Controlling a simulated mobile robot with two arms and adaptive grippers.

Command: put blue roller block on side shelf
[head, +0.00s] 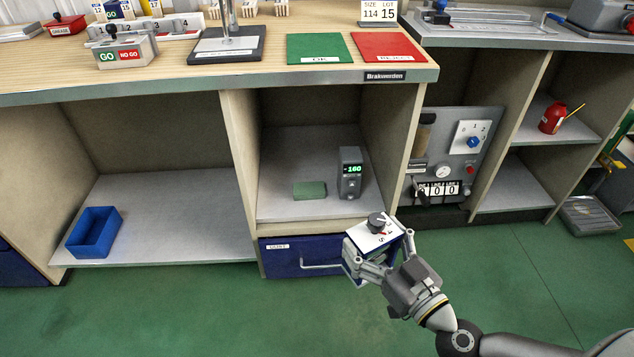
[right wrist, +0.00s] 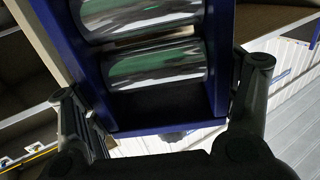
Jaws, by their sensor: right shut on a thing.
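The blue roller block (head: 378,234) is in my right gripper (head: 378,262), with a white dial plate and dark knob on its upper side. In the right wrist view the block's blue frame and two shiny rollers (right wrist: 140,65) fill the middle, between the fingers (right wrist: 165,110). The gripper is shut on it, in front of the cabinet near the blue drawer. The block is in the air, apart from the shelves. Several shelf compartments show; which one is the side shelf I cannot tell for sure. My left gripper is not in view.
The middle shelf (head: 275,205) holds a green block (head: 309,190) and a grey display unit (head: 350,173). The left shelf (head: 170,225) holds a blue bin (head: 94,232) and is otherwise clear. A red can (head: 552,118) stands on the upper right shelf; the lower right shelf (head: 515,196) is empty.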

